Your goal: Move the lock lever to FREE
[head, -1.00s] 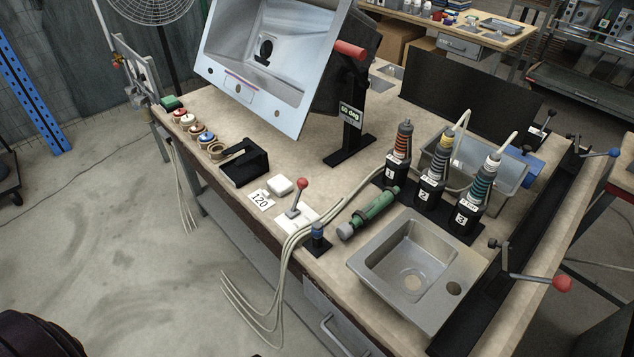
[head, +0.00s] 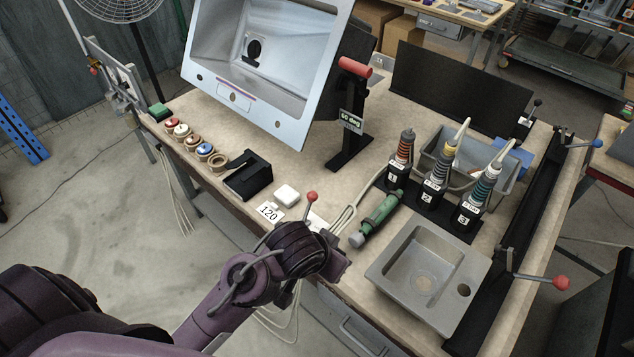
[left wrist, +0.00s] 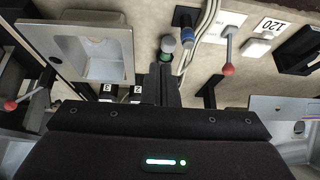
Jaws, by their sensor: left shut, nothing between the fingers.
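A lever with a red ball knob (head: 312,196) rises from a white plate (head: 318,221) near the bench's front edge. My left wrist partly hides its base in the head view. The left wrist view shows the whole lever (left wrist: 229,45), its ball end toward the bottom of the picture. Small print beside its base is unreadable. My left gripper (head: 337,266) is beside the lever, apart from it. In the left wrist view its fingers (left wrist: 164,72) are shut and empty, left of the lever. My right gripper is not in view.
A green cylinder (head: 378,215) and cables lie close by. A blue-topped post (left wrist: 188,30) stands near the fingers. A grey sink (head: 425,262), numbered stands (head: 433,192) and another red-ball lever (head: 561,282) are to the right. A tilted sink (head: 270,55) stands behind.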

